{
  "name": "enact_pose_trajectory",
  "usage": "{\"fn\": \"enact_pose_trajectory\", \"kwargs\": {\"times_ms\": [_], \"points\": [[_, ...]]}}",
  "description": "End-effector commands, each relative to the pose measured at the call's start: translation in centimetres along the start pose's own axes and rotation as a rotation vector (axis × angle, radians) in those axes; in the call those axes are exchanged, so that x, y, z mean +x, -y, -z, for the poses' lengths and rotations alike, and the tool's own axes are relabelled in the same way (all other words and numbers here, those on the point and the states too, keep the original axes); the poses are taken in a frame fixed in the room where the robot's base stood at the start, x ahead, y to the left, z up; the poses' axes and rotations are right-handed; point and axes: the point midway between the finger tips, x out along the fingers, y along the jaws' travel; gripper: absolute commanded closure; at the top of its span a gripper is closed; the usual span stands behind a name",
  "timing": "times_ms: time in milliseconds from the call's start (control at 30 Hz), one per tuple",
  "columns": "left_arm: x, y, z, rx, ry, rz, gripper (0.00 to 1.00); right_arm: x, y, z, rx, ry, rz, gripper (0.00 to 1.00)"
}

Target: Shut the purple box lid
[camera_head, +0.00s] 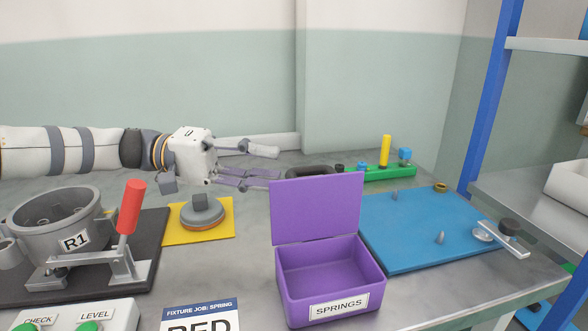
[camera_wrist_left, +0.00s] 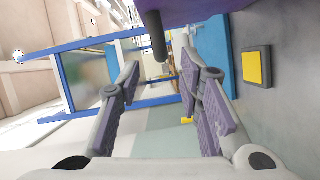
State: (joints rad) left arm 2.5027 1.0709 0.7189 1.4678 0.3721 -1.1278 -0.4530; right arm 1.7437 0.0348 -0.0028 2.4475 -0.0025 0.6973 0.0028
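The purple box (camera_head: 330,272), labelled SPRINGS, stands on the bench with its lid (camera_head: 318,209) raised upright at the back edge. The inside that shows looks empty. My left gripper (camera_head: 270,164) comes in from the left, its fingers spread and empty, level with the lid's top left corner. Its fingertips appear just behind and left of that corner; whether they touch the lid I cannot tell. In the left wrist view the fingers (camera_wrist_left: 160,85) are apart, and a purple surface, likely the lid (camera_wrist_left: 215,9), crosses the top. My right gripper is not in view.
A grey R1 pot (camera_head: 60,218) and red-handled clamp (camera_head: 130,208) stand left. A grey disc part (camera_head: 203,214) lies on a yellow mat (camera_head: 222,231). A blue mat (camera_head: 400,256) with small parts lies right. A green block with a yellow peg (camera_head: 385,150) stands behind.

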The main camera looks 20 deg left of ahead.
Motion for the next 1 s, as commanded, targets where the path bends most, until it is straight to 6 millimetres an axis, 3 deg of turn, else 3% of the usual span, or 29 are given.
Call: {"fn": "enact_pose_trajectory", "kwargs": {"times_ms": [100,300,633,767,800,1000], "points": [[3.0,-0.1,-0.1,-0.001,0.004,0.001,0.67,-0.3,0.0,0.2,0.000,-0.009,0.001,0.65],[6.2,0.0,0.0,-0.002,0.001,0.000,0.67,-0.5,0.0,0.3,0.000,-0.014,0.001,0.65],[6.8,0.0,0.0,-0.002,-0.001,0.000,0.67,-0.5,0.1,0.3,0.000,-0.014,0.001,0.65],[6.8,0.0,0.0,-0.002,-0.001,0.000,0.96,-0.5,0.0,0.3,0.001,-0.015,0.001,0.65],[6.8,0.0,0.0,-0.003,-0.001,0.000,1.00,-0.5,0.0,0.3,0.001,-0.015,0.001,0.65],[6.8,0.0,0.0,-0.002,-0.001,0.000,1.00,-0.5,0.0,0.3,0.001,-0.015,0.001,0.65]]}}
